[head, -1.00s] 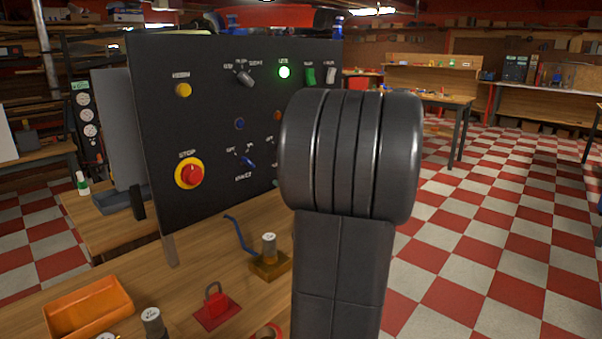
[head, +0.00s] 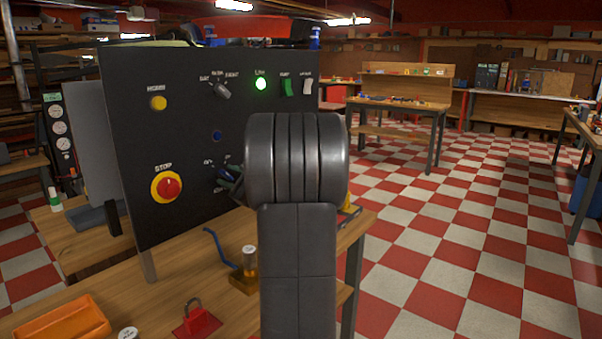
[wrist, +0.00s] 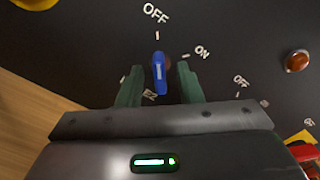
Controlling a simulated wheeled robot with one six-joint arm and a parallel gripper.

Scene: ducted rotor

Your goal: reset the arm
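My gripper (wrist: 160,86) is open in the wrist view, with one green finger on each side of a blue selector knob (wrist: 159,70). The knob is on the black panel (wrist: 90,40), below an OFF label and left of an ON label. Gaps show between the knob and both fingers. In the head view, my gripper (head: 230,178) is at the panel (head: 130,110), right of the red STOP button (head: 166,187). My arm hides part of the gripper and the panel's lower right there.
An orange bin (head: 62,322), a red padlock (head: 197,320) and a block with a capped cylinder (head: 246,277) are on the bench. Checkered floor to the right is open.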

